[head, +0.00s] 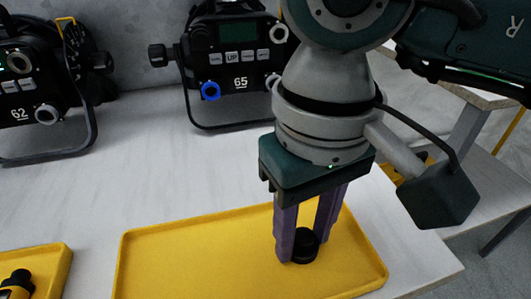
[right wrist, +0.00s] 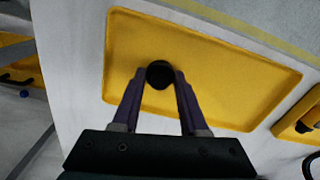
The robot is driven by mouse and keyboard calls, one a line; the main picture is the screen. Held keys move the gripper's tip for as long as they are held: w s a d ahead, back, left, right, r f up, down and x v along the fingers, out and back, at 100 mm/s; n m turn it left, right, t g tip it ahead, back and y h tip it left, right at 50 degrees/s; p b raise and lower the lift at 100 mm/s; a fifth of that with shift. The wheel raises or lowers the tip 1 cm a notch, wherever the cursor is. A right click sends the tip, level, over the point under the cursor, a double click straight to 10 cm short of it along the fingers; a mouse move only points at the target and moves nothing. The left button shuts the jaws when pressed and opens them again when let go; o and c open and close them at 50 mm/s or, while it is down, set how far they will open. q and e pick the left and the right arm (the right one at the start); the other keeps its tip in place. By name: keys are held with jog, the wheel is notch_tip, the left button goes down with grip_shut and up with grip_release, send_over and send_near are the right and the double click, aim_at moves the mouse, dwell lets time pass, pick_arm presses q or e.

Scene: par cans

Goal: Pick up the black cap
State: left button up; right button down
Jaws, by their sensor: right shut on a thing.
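The black cap (head: 306,246) is a small dark round piece over the right part of the yellow tray (head: 180,262). My right gripper (head: 304,250) points down over the tray, with its purple fingers shut on the cap. In the right wrist view the cap (right wrist: 160,73) sits between the two fingertips (right wrist: 160,80), touching both. The fingers partly hide the cap in the head view. I cannot tell whether the cap rests on the tray or is just above it. My left gripper is not in view.
Two black par cans, marked 62 (head: 20,75) and 65 (head: 238,52), stand at the back of the white table (head: 120,170). Another yellow tray (head: 55,262) with a black and yellow item (head: 16,284) is at the left. The tray under my gripper is otherwise empty.

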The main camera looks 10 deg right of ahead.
aim_at(304, 235)
jog(key=shift+r, duration=0.15)
jog(key=shift+r, duration=0.3)
notch_tip(304, 235, up, 19)
jog(key=p, duration=0.2)
jog(key=shift+r, duration=0.1)
